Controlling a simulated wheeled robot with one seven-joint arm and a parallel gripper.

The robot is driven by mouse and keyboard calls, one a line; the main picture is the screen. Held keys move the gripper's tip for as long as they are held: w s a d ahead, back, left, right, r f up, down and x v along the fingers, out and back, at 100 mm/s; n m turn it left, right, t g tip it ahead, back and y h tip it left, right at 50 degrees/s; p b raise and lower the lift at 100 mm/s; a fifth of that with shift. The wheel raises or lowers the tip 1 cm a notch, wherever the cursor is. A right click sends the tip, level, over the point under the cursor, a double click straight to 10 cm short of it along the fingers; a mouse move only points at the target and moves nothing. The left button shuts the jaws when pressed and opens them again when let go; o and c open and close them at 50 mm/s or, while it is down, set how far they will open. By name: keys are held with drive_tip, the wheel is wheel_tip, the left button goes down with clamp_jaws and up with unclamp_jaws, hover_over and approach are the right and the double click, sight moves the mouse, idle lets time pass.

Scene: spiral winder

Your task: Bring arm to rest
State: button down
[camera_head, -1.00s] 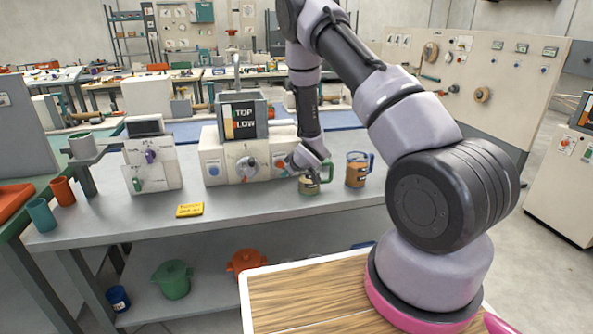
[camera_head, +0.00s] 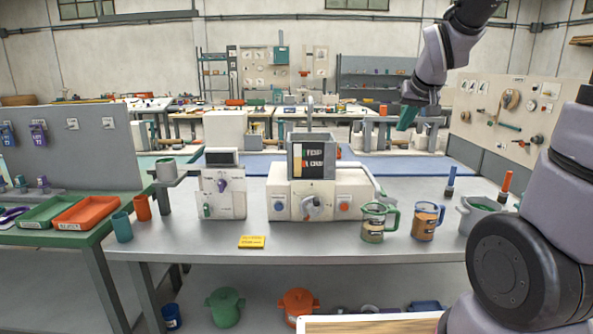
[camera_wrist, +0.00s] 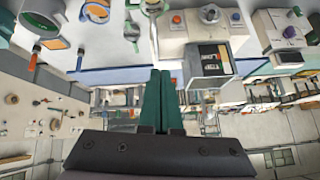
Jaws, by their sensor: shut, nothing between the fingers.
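My gripper (camera_head: 407,117) is raised in the air at the upper right of the head view, above and behind the grey bench (camera_head: 290,248). Its green fingers point down and are shut, with nothing between them. The wrist view shows the two fingers (camera_wrist: 164,100) side by side and touching, with the scene upside down. My arm bends up out of the top of the head view, and my shoulder fills the right edge.
Trays (camera_head: 85,211) lie on the left table. The air around my gripper looks free.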

drive_tip(key=s+a+r+m+y, duration=0.1)
drive_tip(key=s+r, duration=0.2)
drive_tip(key=s, duration=0.7)
drive_tip(key=s+a+r+m+g+y, duration=0.1)
drive_tip(key=s+r, duration=0.2)
drive_tip(key=s, duration=0.7)
drive_tip(key=shift+s+a+m, duration=0.25)
drive_tip(key=shift+a+m, duration=0.05)
drive_tip(key=shift+a, duration=0.1)
drive_tip(key=shift+r, duration=0.1)
